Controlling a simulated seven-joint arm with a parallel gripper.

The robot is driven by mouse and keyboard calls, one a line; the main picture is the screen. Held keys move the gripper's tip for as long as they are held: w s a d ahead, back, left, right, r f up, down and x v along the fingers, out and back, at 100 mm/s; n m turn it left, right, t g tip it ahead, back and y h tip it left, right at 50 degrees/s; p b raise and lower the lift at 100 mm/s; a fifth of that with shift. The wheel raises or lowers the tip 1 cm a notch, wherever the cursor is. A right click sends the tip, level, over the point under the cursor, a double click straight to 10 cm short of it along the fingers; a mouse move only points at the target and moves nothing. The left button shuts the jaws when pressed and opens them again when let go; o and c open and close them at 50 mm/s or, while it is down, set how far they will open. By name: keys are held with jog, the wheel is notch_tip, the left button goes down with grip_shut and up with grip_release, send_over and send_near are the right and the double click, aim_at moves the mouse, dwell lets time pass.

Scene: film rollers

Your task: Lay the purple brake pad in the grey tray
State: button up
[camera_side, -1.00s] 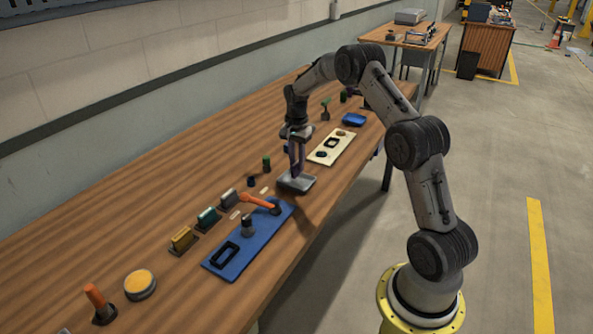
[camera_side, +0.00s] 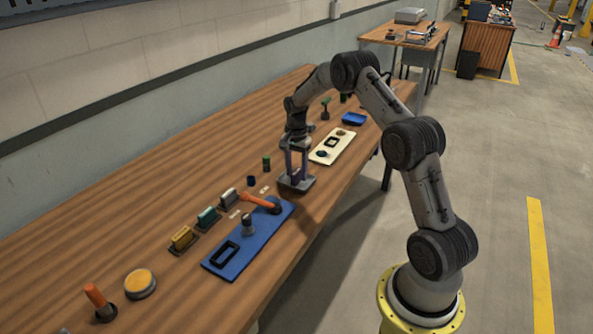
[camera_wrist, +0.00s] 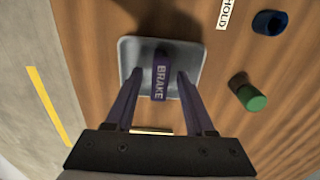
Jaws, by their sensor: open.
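The grey tray (camera_side: 310,183) sits on the wooden bench beyond the blue panel. In the wrist view it is a rounded square (camera_wrist: 187,56). The purple brake pad (camera_wrist: 160,80), with BRAKE lettered on it, is in the tray near its middle, its labelled face towards the camera. My gripper (camera_wrist: 159,75) is open, with one finger on each side of the pad and a gap showing on both sides. In the side view my gripper (camera_side: 297,176) is low over the tray. I cannot make out the pad's underside.
The blue panel (camera_side: 232,262) with an orange-handled lever (camera_side: 260,202) lies nearby. A cream panel (camera_side: 332,147) is on the other side. A green-topped cylinder (camera_wrist: 250,97) and a dark blue ring (camera_wrist: 270,22) stand beside the tray. The bench edge is close to the tray.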

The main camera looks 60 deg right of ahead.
aim_at(296, 171)
notch_tip(296, 171, up, 12)
jog(key=s+a+r+n+t, duration=0.1)
jog(key=s+a+r+n, duration=0.35)
jog(key=a+r, duration=0.35)
jog(key=s+a+r+n+t, duration=0.1)
jog(key=s+a+r+n, duration=0.4)
jog(key=a, duration=0.4)
jog(key=s+a+n+t, duration=0.1)
jog(key=s+a+n, duration=0.3)
jog(key=s, duration=0.5)
jog(key=s+a+f+n+t, duration=0.1)
jog(key=s+a+n+t, duration=0.1)
jog(key=s+a+n, duration=0.2)
jog(key=s+a, duration=0.3)
jog(key=s, duration=0.2)
jog(key=shift+s+a+f+t, duration=0.15)
jog(key=shift+s+a+t, duration=0.1)
jog(key=shift+s+t, duration=0.05)
